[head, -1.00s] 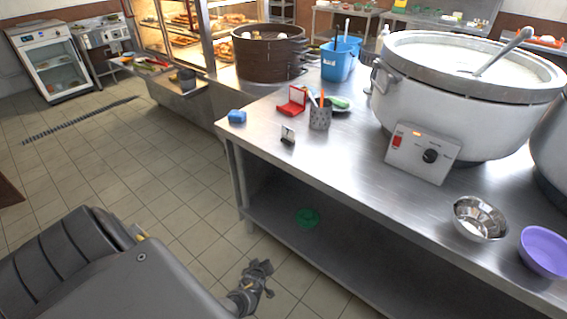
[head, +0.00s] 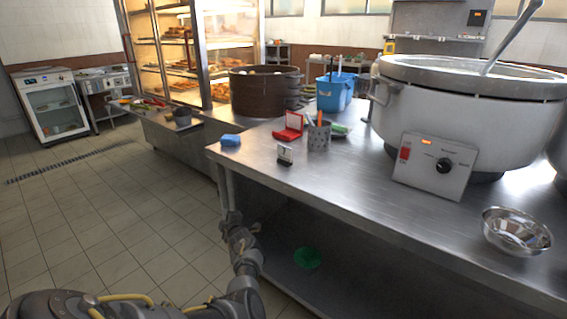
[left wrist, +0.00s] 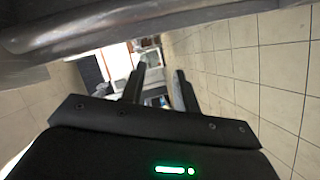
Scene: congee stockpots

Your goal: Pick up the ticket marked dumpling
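A small white ticket (head: 285,152) stands in a dark holder near the left front edge of the steel table (head: 330,180). Its marking is too small to read. My left gripper (head: 232,218) is off the table's left front edge, below the tabletop and in front of the ticket, touching nothing that I can see. In the left wrist view its two fingers (left wrist: 158,85) are apart with nothing between them, so it is open. The ticket cannot be made out in that view. My right gripper is not in view.
Near the ticket are a blue block (head: 230,140), a red open case (head: 289,127) and a perforated metal cup (head: 319,136). A big white stockpot (head: 465,115) and a steel bowl (head: 516,231) stand to the right. A green item (head: 307,258) lies on the lower shelf.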

